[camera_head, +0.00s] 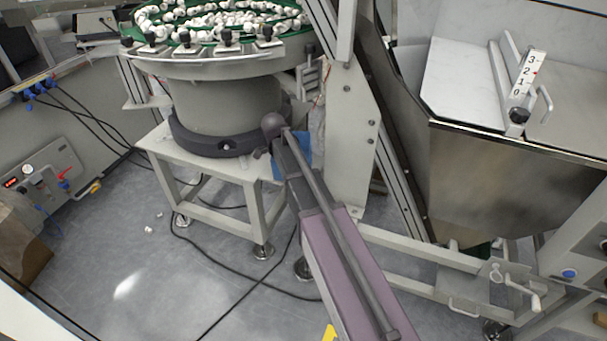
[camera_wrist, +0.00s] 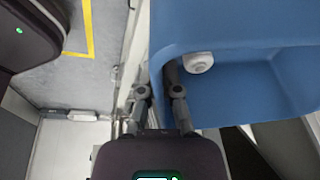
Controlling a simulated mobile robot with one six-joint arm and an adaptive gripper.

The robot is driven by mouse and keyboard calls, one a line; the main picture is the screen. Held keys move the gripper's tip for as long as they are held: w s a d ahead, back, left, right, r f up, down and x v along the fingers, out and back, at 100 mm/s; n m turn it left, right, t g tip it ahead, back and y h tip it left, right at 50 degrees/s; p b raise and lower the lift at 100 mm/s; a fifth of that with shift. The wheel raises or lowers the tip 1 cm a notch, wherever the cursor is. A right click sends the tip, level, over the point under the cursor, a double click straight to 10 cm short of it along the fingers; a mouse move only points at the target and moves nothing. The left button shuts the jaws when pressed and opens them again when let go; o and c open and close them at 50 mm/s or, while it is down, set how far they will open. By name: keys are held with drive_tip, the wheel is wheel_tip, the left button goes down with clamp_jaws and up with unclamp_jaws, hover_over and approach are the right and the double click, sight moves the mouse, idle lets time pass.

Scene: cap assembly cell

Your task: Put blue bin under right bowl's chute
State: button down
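The blue bin (camera_wrist: 250,28) fills the upper right of the wrist view. One white cap (camera_wrist: 198,62) is inside it. My gripper (camera_wrist: 158,92) has one finger on each side of the bin's left wall and appears shut on it. In the head view, a small part of the blue bin (camera_head: 305,144) shows behind my arm, beside the base of the bowl feeder; the rest is hidden. The bowl (camera_head: 222,20) in view is green and holds many white caps. No chute can be made out clearly.
A frame table (camera_head: 200,170) carries the feeder. An upright post (camera_head: 350,130) and a large metal hopper (camera_head: 500,170) stand to the right. Black cables and a few loose caps (camera_head: 150,229) lie on the floor. Open floor (camera_head: 130,260) is at the lower left.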

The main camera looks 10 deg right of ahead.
drive_tip(key=d, duration=0.1)
drive_tip(key=w+d, duration=0.1)
drive_tip(key=d, duration=0.1)
drive_tip(key=shift+w+d+f, duration=0.15)
drive_tip(key=shift+w+d, duration=0.15)
drive_tip(key=shift+d, duration=0.1)
drive_tip(key=shift+f, duration=0.1)
drive_tip(key=shift+f+b, duration=1.7)
drive_tip(key=shift+b, duration=0.2)
drive_tip(key=shift+f, duration=0.2)
drive_tip(key=c, duration=0.8)
unclamp_jaws()
drive_tip(key=shift+r, duration=0.1)
drive_tip(key=shift+r, duration=0.15)
drive_tip(key=p+v, duration=1.1)
drive_tip(key=v, duration=0.1)
drive_tip(key=shift+p, duration=0.3)
